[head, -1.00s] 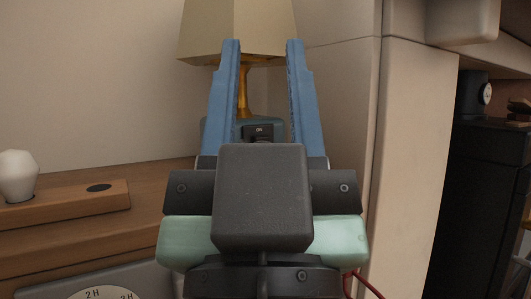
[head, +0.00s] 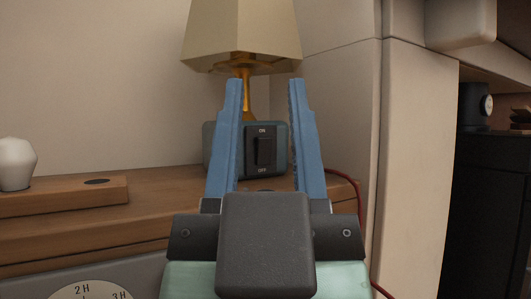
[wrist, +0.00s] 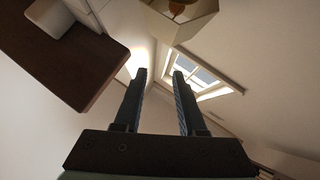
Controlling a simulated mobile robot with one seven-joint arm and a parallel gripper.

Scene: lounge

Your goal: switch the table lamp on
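The table lamp (head: 241,38) has a beige shade and a golden stem and stands at the back of the wooden top. The underside of its shade (wrist: 182,22) shows at the top of the wrist view. A blue-grey switch box (head: 280,157) sits at the lamp's foot, with a dark rocker switch (head: 264,152) marked ON above and OFF below. My gripper (head: 266,84) is open and empty, its blue fingers pointing up. In the head view the fingers stand in front of the box, with the rocker between them. I cannot tell whether they touch the box.
The wooden top (head: 165,187) holds a low wooden block (head: 75,194) and a white bulb-shaped thing (head: 16,163) at the left. A dial (head: 90,291) is on the grey front below. A red cord (head: 359,205) runs down at the right, beside a pale upright panel (head: 415,180).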

